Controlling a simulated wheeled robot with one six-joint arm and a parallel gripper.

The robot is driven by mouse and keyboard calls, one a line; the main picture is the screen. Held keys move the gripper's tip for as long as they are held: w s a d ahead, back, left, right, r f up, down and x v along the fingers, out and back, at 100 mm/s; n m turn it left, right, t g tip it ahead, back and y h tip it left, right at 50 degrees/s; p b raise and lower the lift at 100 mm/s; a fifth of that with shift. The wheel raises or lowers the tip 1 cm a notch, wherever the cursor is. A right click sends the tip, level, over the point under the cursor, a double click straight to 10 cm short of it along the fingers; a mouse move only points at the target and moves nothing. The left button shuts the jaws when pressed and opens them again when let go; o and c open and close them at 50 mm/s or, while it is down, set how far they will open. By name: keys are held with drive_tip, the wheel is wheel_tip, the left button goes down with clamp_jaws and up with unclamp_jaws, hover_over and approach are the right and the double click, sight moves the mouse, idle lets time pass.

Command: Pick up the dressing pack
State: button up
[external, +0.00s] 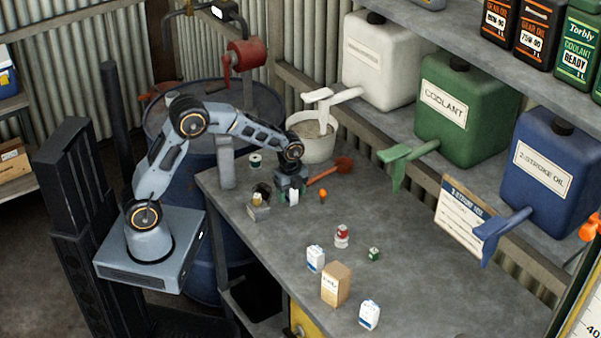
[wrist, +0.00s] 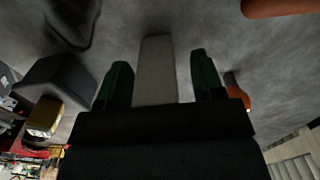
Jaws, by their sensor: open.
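A pale, upright block (wrist: 156,70), which looks like the dressing pack, stands between my gripper's fingers in the wrist view. It also shows as a small white item (external: 293,197) under my gripper on the bench in the external view. My gripper (wrist: 162,84) is open, with one dark green finger on each side of the block. A gap shows on both sides, so the fingers do not appear to touch it. No label is readable on the block.
A grey holder (external: 259,213) stands left of my gripper, and a small orange item (external: 322,196) is close on the right. A red-brown scoop (external: 335,169) lies behind. The middle bench (external: 420,235) is clear.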

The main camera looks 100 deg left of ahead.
drive_tip(key=shift+c, duration=0.3)
drive_tip(key=c, duration=0.9)
drive_tip(key=shift+c, duration=0.2)
drive_tip(key=shift+r, duration=0.15)
